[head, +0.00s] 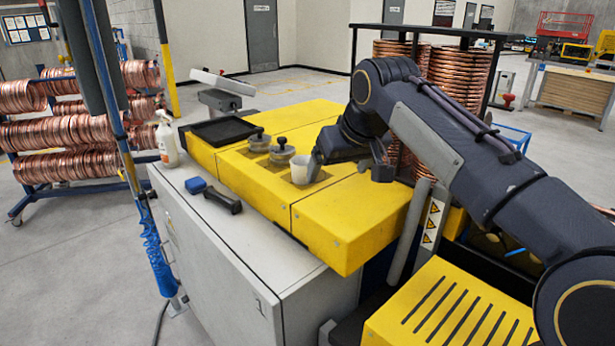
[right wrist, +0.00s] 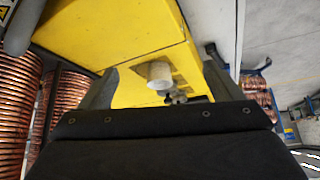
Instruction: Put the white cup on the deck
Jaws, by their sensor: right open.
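The white cup (head: 299,170) stands upright on the yellow deck (head: 340,218), at a brownish square patch in its top. In the right wrist view the cup (right wrist: 158,72) shows ahead of the gripper body, with the yellow deck (right wrist: 125,35) around it. My right gripper (head: 347,168) is open and just right of the cup, low over the deck. One finger comes close to the cup in the head view; I cannot tell whether it touches. Nothing is seen held in it. My left gripper is not in view.
Two grey knobbed fittings (head: 281,152) stand on the deck left of the cup. A black tray (head: 223,131) lies at the far left end. A spray bottle (head: 167,138) and a dark handheld tool (head: 222,200) are on the grey cabinet (head: 215,265). Copper coils (head: 458,80) stand behind.

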